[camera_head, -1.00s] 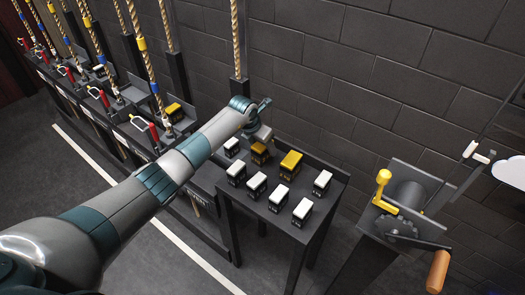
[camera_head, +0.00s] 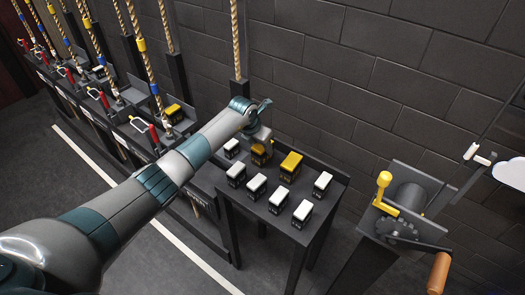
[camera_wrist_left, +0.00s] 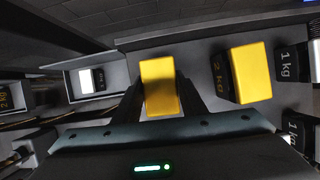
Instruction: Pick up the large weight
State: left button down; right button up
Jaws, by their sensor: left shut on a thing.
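A yellow-topped dark weight (camera_head: 258,156) stands at the back left of the small dark table (camera_head: 328,212). My left gripper (camera_head: 262,144) reaches down over it from above and is shut on it. In the left wrist view the yellow top of this held weight (camera_wrist_left: 158,88) lies between the two fingers. A second yellow-topped weight (camera_head: 291,163) stands on the table to its right; in the left wrist view this one (camera_wrist_left: 250,73) carries a "2 kg" mark. I cannot tell whether the held weight is clear of the tabletop. My right gripper is not in view.
Several smaller white-topped weights (camera_head: 254,185) stand on the table, marked "1 kg" in the wrist view. Ropes (camera_head: 236,40) and a rail with red levers line the left. A brick wall is behind.

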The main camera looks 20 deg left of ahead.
pick_arm(q)
jog(key=shift+w+r, duration=0.1)
jog(key=shift+r, duration=0.2)
jog(key=shift+r+b, duration=0.55)
jog(key=shift+r, duration=0.15)
notch_tip(320, 180, up, 2)
jog(key=shift+r+b, duration=0.1)
jog(key=shift+b, duration=0.5)
jog(key=s+d+r+b, duration=0.4)
jog(key=s+d+r, duration=0.3)
jog(key=s, duration=0.2)
jog(key=shift+d, duration=0.2)
jog(key=shift+s+r, duration=0.1)
jog(key=shift+r, duration=0.05)
